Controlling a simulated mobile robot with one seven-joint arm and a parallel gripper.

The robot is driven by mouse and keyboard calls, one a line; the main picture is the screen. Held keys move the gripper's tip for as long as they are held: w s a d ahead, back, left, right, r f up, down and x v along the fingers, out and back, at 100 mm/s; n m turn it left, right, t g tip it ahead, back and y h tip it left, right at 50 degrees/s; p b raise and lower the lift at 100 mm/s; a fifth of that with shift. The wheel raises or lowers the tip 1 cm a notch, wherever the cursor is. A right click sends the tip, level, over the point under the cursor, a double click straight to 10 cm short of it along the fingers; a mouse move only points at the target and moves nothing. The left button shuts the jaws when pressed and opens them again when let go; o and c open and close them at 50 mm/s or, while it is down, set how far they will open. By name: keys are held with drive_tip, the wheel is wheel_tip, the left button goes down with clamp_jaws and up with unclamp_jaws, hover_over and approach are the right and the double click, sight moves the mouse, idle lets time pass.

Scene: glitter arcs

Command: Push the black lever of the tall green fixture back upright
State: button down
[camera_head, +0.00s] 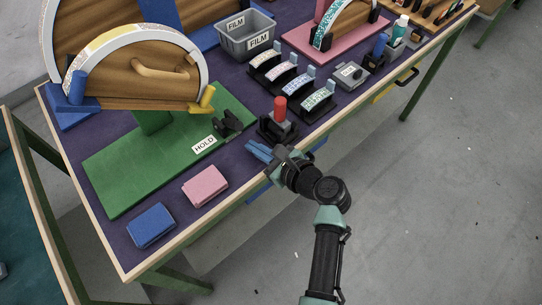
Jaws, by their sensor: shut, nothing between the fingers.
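The tall green fixture (107,172) stands on the purple bench at the left. Its post carries a wooden arc panel (118,84) with a white, glitter-patterned rim, a blue block on the left and a yellow peg on the right. The black lever (228,123) is a small dark part at the right edge of the green base, beside the HOLD label (204,144). It looks low and tilted, but its exact angle is too small to tell. My gripper (256,149) is shut and empty, its blue fingers just right of and in front of the lever, apart from it.
A red cylinder on a black stand (280,112) stands close behind my gripper. Pink (205,186) and blue (151,225) blocks lie at the front left. Black racks with patterned strips (318,98) and a grey FILM bin (245,38) stand farther back. Grey floor is open at right.

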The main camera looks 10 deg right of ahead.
sight(231, 124)
drive_tip(key=shift+w+a+r+p, duration=0.1)
drive_tip(key=shift+w+a+r, duration=0.1)
drive_tip(key=shift+r, duration=0.3)
drive_tip(key=shift+w+a+r+p, duration=0.1)
drive_tip(key=shift+w+a+r, duration=0.15)
drive_tip(key=shift+r, duration=0.3)
drive_tip(key=shift+w+a+r+p, duration=0.1)
drive_tip(key=shift+w+a+r, duration=0.1)
drive_tip(key=shift+r, duration=0.3)
drive_tip(key=shift+r+p, duration=0.2)
drive_tip(key=shift+p, duration=0.2)
drive_tip(key=shift+r+g+p, duration=0.15)
drive_tip(key=shift+g+p, duration=0.15)
drive_tip(key=shift+p, duration=0.45)
